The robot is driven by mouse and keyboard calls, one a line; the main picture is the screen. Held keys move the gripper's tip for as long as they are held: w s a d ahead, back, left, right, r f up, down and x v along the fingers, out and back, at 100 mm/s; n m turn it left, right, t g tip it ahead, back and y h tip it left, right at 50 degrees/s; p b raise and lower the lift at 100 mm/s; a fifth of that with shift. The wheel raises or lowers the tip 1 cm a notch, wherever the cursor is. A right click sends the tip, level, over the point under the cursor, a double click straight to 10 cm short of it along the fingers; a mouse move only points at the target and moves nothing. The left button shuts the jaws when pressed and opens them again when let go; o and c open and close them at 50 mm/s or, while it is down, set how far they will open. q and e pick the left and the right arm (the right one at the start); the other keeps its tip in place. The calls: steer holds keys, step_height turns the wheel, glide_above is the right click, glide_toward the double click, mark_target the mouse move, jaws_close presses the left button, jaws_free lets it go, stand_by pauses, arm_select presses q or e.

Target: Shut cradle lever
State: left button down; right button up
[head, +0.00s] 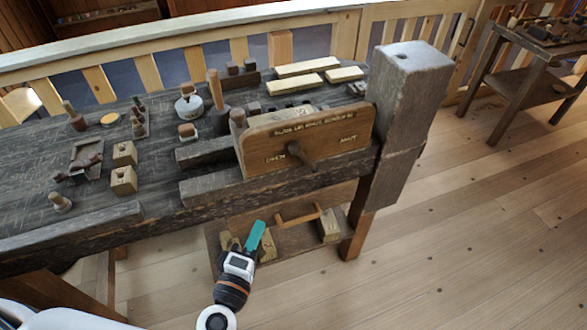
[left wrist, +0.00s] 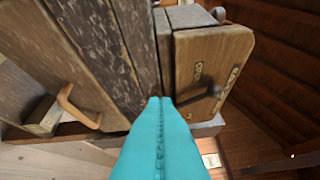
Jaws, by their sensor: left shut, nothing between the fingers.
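The wooden cradle panel (head: 345,137) stands at the front right of the bench, with dark lettering too small to read surely. Its dark lever (head: 301,155) sticks out near the panel's middle and slants down to the right. In the left wrist view the panel (left wrist: 212,58) and the lever (left wrist: 201,97) show to the right of my fingers. My left gripper (head: 256,234) has teal fingers, shut and empty, below and left of the lever. It is apart from the lever in the head view. My right gripper is not in view.
The dark workbench (head: 110,205) carries several turned pieces and wooden blocks. A thick squared post (head: 410,85) stands right of the panel. A low shelf (head: 285,240) with blocks lies under the bench. Open plank floor (head: 450,240) spreads to the right.

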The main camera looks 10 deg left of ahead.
mark_target(305, 159)
arm_select(q)
step_height(305, 159, up, 8)
steer(key=n+t+y, duration=0.1)
steer(key=n, duration=0.3)
steer(key=shift+s+b, duration=0.3)
steer(key=shift+s, duration=0.15)
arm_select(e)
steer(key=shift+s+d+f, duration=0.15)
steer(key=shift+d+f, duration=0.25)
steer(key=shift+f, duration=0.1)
arm_select(q)
steer(key=shift+w+f, duration=0.1)
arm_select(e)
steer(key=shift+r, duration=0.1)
